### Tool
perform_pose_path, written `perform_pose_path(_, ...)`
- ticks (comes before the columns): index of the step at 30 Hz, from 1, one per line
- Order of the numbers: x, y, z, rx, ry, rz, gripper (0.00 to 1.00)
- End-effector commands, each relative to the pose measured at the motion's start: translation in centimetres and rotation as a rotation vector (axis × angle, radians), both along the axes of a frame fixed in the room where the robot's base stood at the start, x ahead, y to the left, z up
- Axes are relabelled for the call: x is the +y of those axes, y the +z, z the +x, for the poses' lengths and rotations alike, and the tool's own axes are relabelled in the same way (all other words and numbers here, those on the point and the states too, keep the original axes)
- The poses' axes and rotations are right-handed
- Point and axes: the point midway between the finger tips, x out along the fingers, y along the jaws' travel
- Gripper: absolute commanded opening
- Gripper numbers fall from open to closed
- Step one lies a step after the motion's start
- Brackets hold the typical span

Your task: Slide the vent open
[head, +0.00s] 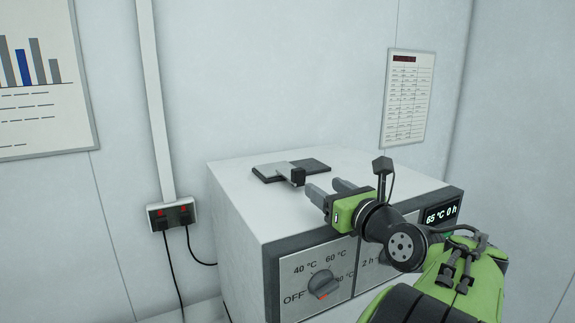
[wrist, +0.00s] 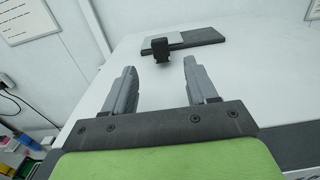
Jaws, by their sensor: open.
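The vent is a flat dark plate (head: 313,166) with a lighter grey slide (head: 272,170) on top of the white oven-like box. A small black knob (head: 298,177) stands at the near end of the slide. In the wrist view the knob (wrist: 160,48) lies ahead of the fingers, roughly between their lines, with the dark plate (wrist: 203,36) running to its right. My gripper (head: 328,188) is open and empty, its two grey fingers pointing toward the knob. In the wrist view my gripper (wrist: 160,75) is apart from the knob.
The white box (head: 238,185) has a front panel with a temperature dial (head: 322,284) and a display (head: 441,214) reading 65 °C 0 h. A wall socket (head: 171,216) with cables is at the left. The box top around the vent is clear.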

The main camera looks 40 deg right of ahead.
Motion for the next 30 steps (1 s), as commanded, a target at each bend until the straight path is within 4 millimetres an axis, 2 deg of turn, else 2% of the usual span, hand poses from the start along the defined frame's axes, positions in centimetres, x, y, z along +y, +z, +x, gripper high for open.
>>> perform_pose_path(1,-0.2,0.0,1.3,0.0,0.008,0.0,0.57)
perform_pose_path(9,-2.2,0.2,7.9,-0.002,0.01,-0.001,0.57)
perform_pose_path(15,-3.5,0.2,11.8,-0.002,0.007,-0.002,0.57)
perform_pose_path(19,-3.9,0.1,12.9,0.0,0.004,-0.003,0.57)
perform_pose_path(26,-4.0,0.0,13.0,0.001,0.002,-0.004,0.57)
perform_pose_path(27,-4.0,0.0,13.0,0.001,0.002,-0.004,0.56)
perform_pose_path(30,-4.0,0.0,13.0,0.001,0.002,-0.004,0.41)
